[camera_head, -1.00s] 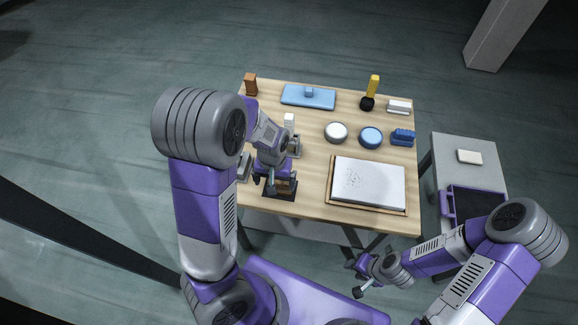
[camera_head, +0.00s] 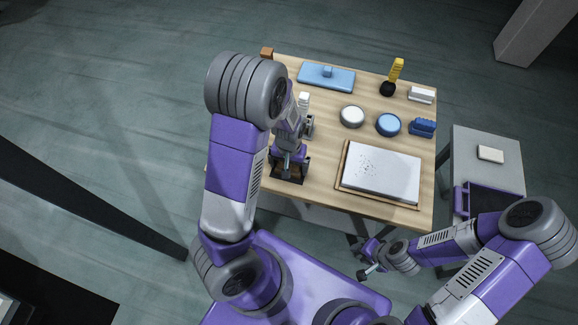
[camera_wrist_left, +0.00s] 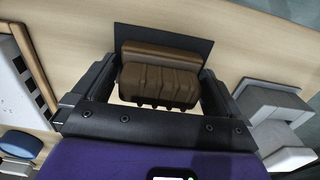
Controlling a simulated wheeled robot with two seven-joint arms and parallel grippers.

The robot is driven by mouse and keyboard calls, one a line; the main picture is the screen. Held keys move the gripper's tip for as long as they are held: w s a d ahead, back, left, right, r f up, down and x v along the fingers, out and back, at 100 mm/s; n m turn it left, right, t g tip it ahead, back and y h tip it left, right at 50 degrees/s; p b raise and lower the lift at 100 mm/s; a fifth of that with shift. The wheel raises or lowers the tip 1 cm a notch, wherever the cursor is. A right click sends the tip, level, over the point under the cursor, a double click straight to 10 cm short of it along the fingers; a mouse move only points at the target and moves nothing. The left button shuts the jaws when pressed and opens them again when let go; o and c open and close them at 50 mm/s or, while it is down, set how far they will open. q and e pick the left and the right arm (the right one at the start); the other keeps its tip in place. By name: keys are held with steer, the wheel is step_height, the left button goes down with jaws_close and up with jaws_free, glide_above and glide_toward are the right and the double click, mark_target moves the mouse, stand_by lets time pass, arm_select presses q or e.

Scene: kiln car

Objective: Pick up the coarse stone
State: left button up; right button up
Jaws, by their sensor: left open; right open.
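A brown block with a ridged side (camera_wrist_left: 158,82) lies on a dark mat (camera_wrist_left: 140,32) in the left wrist view; I cannot tell for sure that it is the coarse stone. My left gripper (camera_wrist_left: 160,72) is open, with one finger on each side of this block. Whether the fingers touch it is unclear. In the head view my left gripper (camera_head: 289,172) is over the dark mat at the table's near left and mostly hides the block. My right gripper (camera_head: 364,262) is open and empty, off the table's near edge.
A white slab (camera_head: 382,172) in a wooden frame lies right of the left gripper. Beyond are round white (camera_head: 352,116) and blue (camera_head: 388,124) containers, a blue float (camera_head: 327,77) and a yellow-handled brush (camera_head: 395,72). Grey blocks (camera_wrist_left: 275,110) stand close by in the wrist view.

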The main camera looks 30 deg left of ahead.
arm_select(q)
steer(key=shift+c, duration=0.5)
steer(key=c, duration=0.8)
step_height(320, 180, up, 10)
steer(key=p, duration=0.3)
